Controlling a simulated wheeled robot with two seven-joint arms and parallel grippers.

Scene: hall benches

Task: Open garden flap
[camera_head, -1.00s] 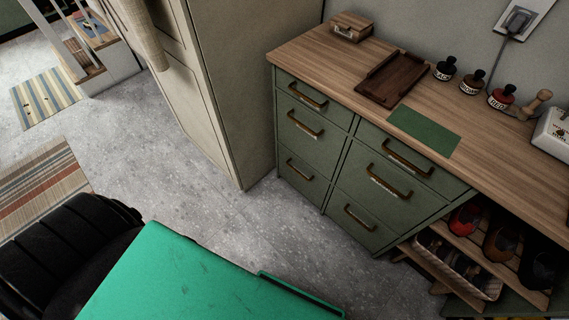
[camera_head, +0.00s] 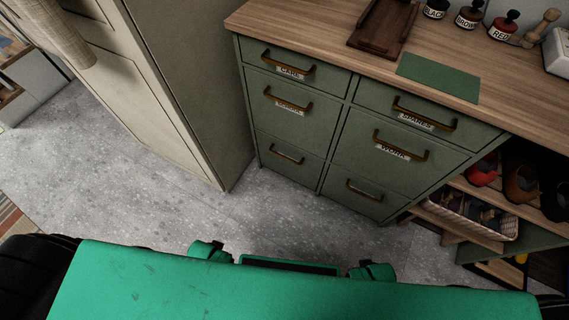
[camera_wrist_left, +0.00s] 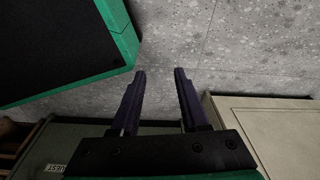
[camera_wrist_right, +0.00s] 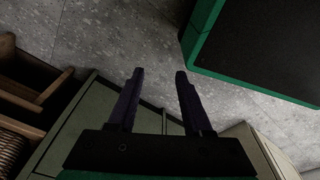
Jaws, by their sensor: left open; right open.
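No garden flap or drawer labelled garden can be made out in these views. A green cabinet (camera_head: 323,180) stands ahead with several drawers and brass handles. The readable labels are on the care drawer (camera_head: 290,72), a shared-looking drawer (camera_head: 415,122) and the work drawer (camera_head: 392,150); another label is blurred. My left gripper (camera_wrist_left: 160,72) is open and empty, with floor beyond its fingers. My right gripper (camera_wrist_right: 160,73) is also open and empty above the floor. Neither gripper shows in the head view.
A tall beige cabinet (camera_head: 185,90) stands left of the drawers. The wooden counter (camera_head: 310,25) holds a brown tray, a green mat (camera_head: 438,77) and polish bottles. An open shoe rack (camera_head: 480,245) is at right. Grey speckled floor (camera_head: 120,165) is clear before the cabinets.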

